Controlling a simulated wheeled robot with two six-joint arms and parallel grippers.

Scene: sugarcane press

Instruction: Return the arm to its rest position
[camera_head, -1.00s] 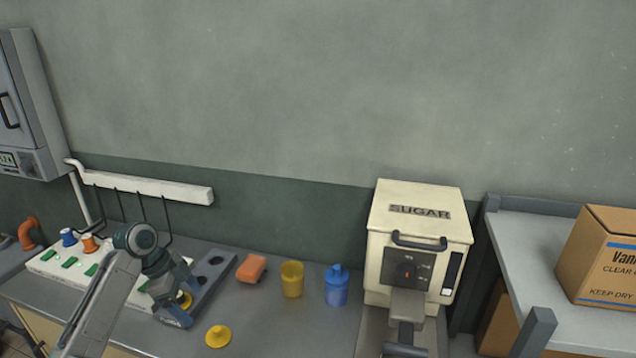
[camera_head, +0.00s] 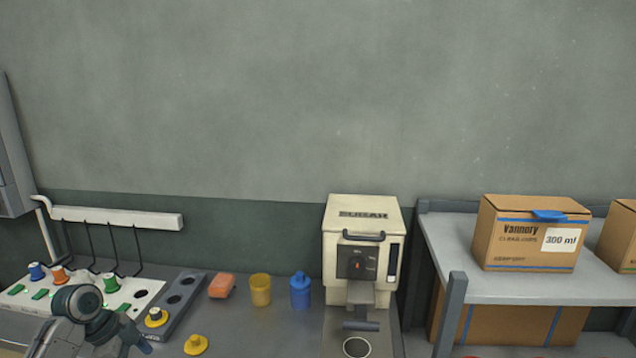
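My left arm comes in at the lower left, with its wrist joint (camera_head: 84,303) in front of the white panel. My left gripper (camera_head: 138,345) is at the bottom edge, partly cut off, and its fingers are too unclear to judge. My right gripper is out of view.
A white panel (camera_head: 125,290) with coloured knobs stands left. An orange block (camera_head: 221,285), yellow cup (camera_head: 260,290) and blue bottle (camera_head: 300,291) stand along the counter. The sugar machine (camera_head: 362,225) stands in the middle. A shelf (camera_head: 450,262) with a cardboard box (camera_head: 528,233) is right.

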